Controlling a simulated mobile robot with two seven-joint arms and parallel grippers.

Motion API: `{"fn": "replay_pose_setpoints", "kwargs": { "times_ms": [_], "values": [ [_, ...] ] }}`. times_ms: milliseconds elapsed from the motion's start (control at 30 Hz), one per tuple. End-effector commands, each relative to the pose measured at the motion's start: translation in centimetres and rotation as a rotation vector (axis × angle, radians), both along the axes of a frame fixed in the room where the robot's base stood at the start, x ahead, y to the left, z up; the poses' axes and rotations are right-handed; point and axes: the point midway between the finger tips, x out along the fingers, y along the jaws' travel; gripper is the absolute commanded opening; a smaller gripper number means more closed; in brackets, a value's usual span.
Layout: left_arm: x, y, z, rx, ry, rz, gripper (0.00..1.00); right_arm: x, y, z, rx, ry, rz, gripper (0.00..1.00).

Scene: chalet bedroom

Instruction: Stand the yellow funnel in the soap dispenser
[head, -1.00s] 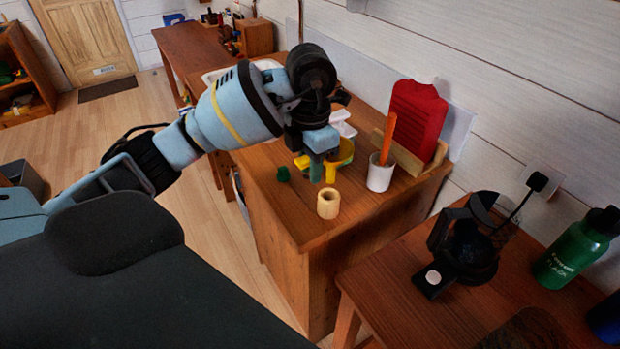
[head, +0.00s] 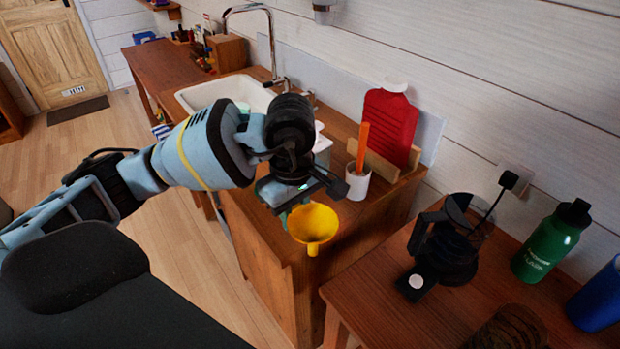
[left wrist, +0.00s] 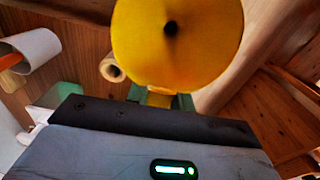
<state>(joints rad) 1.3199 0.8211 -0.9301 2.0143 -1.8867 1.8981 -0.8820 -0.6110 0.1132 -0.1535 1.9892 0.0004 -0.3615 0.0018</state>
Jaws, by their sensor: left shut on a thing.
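The yellow funnel (head: 313,224) is in my left gripper (head: 290,208), mouth up and spout down, over the front corner of the wooden cabinet. In the left wrist view the funnel (left wrist: 178,40) fills the top middle. The left fingers (left wrist: 155,98) are shut on a small yellow tab at its rim. A pale hollow cylinder (left wrist: 112,68) with a dark round opening stands on the cabinet top beside the funnel in that view. It may be the soap dispenser; I cannot tell for sure. In the head view it is hidden behind the funnel and gripper. My right gripper is not in view.
A sink (head: 225,92) lies behind my arm. A lower table (head: 385,290) at right holds a black coffee pot (head: 447,250) and a green bottle (head: 551,242).

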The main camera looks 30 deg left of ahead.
Motion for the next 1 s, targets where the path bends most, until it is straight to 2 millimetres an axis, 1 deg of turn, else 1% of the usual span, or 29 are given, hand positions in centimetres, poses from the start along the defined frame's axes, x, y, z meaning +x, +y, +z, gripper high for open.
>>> {"fn": "replay_pose_setpoints", "kwargs": {
  "times_ms": [33,100,300,400,500,600,700,1000],
  "values": [
    [-0.5,-0.4,-0.2,0.003,0.002,-0.114,0.01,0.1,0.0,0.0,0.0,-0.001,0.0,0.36],
    [-1.3,-0.9,-0.6,0.006,0.007,-0.281,0.01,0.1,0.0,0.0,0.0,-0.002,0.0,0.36],
    [-3.4,-2.1,-1.6,0.007,0.021,-0.743,0.01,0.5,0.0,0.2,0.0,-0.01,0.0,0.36],
    [-4.4,-2.6,-1.9,0.007,0.026,-0.938,0.01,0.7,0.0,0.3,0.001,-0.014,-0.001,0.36],
    [-5.2,-2.9,-2.3,0.004,0.031,-1.088,0.01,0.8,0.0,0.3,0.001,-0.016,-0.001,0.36],
    [-5.7,-3.2,-2.4,0.002,0.033,-1.188,0.01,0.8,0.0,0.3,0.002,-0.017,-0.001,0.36],
    [-5.9,-3.3,-2.5,0.001,0.035,-1.238,0.01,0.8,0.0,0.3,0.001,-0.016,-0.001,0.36],
    [-6.0,-3.3,-2.6,0.0,0.035,-1.253,0.01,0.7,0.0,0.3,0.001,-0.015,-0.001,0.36]
  ]
}}
